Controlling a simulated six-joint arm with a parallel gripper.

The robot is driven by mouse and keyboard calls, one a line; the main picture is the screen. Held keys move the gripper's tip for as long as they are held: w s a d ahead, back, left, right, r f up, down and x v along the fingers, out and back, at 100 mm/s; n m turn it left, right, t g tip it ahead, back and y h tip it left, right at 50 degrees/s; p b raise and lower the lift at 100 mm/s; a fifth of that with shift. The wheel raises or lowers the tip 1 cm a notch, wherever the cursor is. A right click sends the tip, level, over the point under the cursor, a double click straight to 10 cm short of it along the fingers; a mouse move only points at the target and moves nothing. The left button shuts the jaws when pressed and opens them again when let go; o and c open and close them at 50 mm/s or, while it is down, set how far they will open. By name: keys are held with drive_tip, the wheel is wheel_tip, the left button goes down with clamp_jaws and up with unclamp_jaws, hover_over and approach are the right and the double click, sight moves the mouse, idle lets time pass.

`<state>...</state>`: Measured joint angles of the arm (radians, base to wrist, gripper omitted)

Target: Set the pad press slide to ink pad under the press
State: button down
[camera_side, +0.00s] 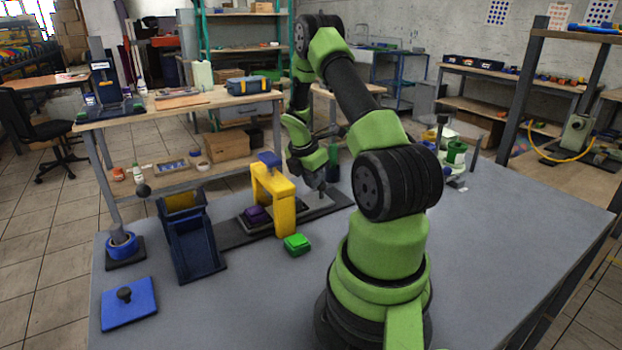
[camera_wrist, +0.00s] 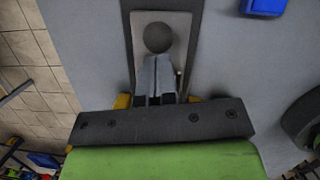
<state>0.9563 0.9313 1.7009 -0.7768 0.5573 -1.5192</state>
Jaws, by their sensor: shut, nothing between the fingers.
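The yellow press (camera_side: 286,209) stands as an arch over a dark rail (camera_side: 232,234). To the right of the arch is the grey slide plate (camera_wrist: 181,29) with a dark ball knob (camera_wrist: 158,37). My gripper (camera_side: 319,186) is low over that right end. In the wrist view its fingers (camera_wrist: 156,60) are shut and empty, with tips close to the knob; contact is unclear.
A green block (camera_side: 297,243) sits just in front of the press. A dark blue bin (camera_side: 190,243), a blue ring on a stand (camera_side: 122,243) and a blue plate with a knob (camera_side: 128,303) are to the left. Another blue block (camera_wrist: 263,7) shows in the wrist view.

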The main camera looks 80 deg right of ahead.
drive_tip(key=s+d, duration=0.3)
drive_tip(key=shift+s+d, duration=0.2)
drive_tip(key=shift+s, duration=0.1)
